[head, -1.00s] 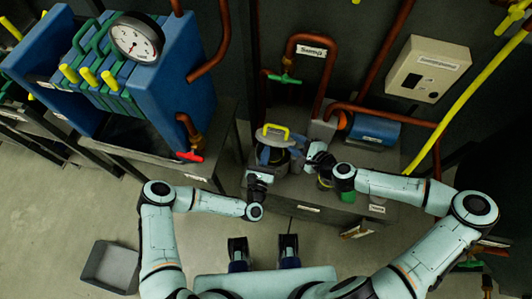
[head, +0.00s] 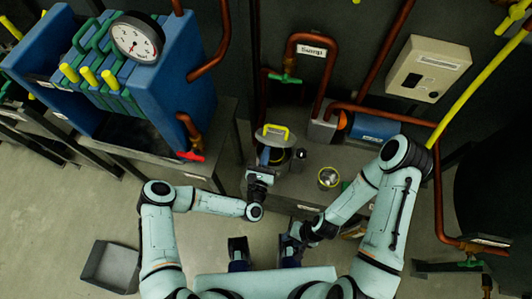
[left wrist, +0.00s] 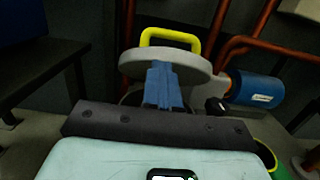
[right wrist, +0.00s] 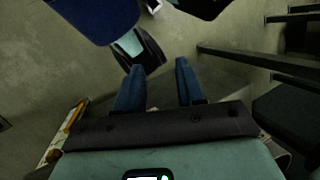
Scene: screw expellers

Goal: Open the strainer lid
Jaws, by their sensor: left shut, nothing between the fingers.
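The strainer lid (head: 266,136) is a grey disc with a yellow handle (head: 278,129) on top. It stands tilted up at the back of the dark strainer body (head: 283,165). In the left wrist view the lid (left wrist: 190,66) appears nearly edge-on, with its yellow handle above. My left gripper (head: 265,154) is shut and empty, its blue fingertips (left wrist: 163,76) at the lid's near rim; whether they touch it I cannot tell. My right gripper (right wrist: 154,72) is open and empty, low near my base, away from the strainer. The strainer's inside is mostly hidden.
Right of the strainer on the grey stand are a dark knob (head: 302,154) and a yellow-rimmed container (head: 328,178). A blue motor (head: 374,128) and copper pipes are behind. A blue filter press (head: 180,70) is on the left. A grey bin (head: 111,267) is on the floor.

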